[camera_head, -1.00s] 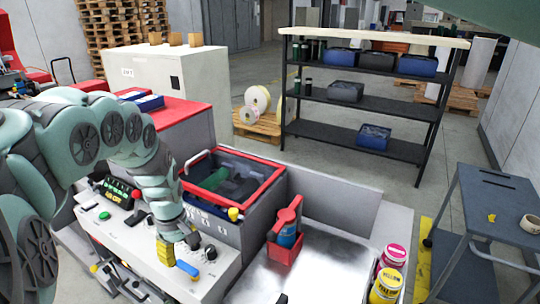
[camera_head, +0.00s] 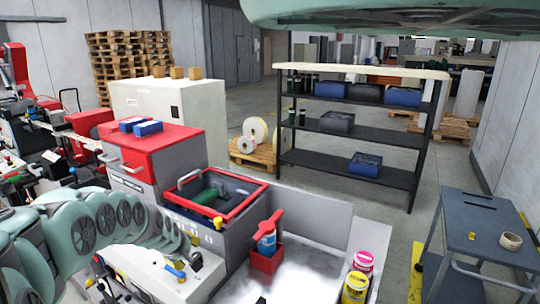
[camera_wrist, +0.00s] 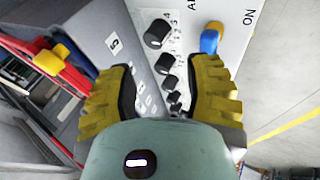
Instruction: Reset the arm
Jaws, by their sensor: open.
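My gripper (camera_wrist: 162,92) shows in the wrist view with its two yellow ribbed fingers spread apart and nothing between them. Beyond the fingers is the light control panel (camera_wrist: 225,62) with several black knobs (camera_wrist: 156,33) and a blue-handled lever (camera_wrist: 209,40) near the letters "ON". In the head view my green arm reaches in from the lower left over the machine's panel (camera_head: 135,262). The blue lever (camera_head: 174,270) shows there just past the arm's end. My fingers cannot be made out in that view.
A red-rimmed open bin (camera_head: 262,190) stands behind the panel. A red holder with a blue bottle (camera_head: 267,243) and pink (camera_head: 363,262) and yellow (camera_head: 355,288) jars stand on the metal top. A grey cart (camera_head: 485,220) is at right. Open floor lies beyond, before the black shelf (camera_head: 350,138).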

